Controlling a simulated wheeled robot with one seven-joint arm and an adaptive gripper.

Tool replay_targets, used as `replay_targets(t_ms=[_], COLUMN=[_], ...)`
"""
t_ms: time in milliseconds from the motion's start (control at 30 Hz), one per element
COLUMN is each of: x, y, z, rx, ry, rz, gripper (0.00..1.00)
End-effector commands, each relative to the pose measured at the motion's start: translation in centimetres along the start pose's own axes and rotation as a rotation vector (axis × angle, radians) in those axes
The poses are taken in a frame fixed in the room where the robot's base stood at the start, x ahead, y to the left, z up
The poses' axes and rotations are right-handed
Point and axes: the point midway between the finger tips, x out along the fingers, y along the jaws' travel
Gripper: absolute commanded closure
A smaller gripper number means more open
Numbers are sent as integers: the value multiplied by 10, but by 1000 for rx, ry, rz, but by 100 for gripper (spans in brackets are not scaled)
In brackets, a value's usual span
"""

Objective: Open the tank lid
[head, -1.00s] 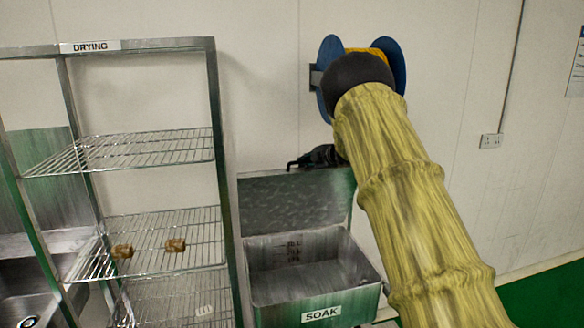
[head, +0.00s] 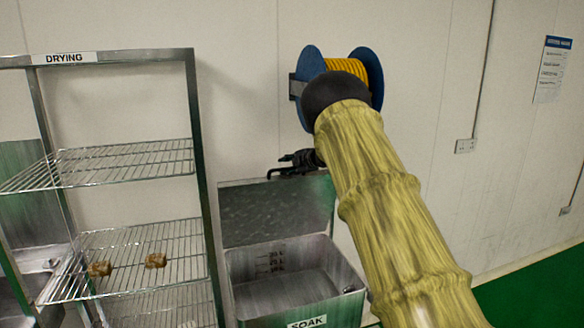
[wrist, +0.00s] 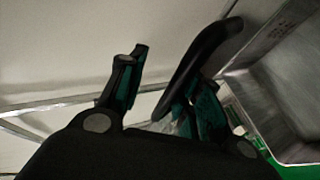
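The tank (head: 345,305) labelled SOAK stands low in the middle of the head view, and I see into its grey metal inside. Its lid (head: 275,210) stands raised at the back, leaning near the wall. My gripper (head: 296,162) is just above the lid's top edge, small and dark. In the wrist view my gripper (wrist: 165,80) has its two green-padded fingers apart. A dark curved bar (wrist: 208,48) crosses by the right finger; I cannot tell whether it is the lid's handle or touches the finger. The tank's rim also shows in the wrist view (wrist: 262,38).
A wire rack (head: 200,190) labelled DRYING stands left of the tank, with two small brown pieces (head: 155,260) on a shelf. A blue hose reel (head: 312,70) hangs on the wall behind my arm. Green floor (head: 540,290) is open at the right.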

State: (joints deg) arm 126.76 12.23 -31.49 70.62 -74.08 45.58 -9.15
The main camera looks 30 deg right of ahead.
Motion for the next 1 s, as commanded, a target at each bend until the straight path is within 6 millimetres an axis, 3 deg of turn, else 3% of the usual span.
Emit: replay_targets(t_ms=[333, 800, 1000], x=[-10, -88, -111], y=[0, 2, 2], z=[-1, -2, -3], rx=[0, 0, -2], ry=[1, 1, 4], rz=[-1, 3, 2], gripper=[66, 66, 66])
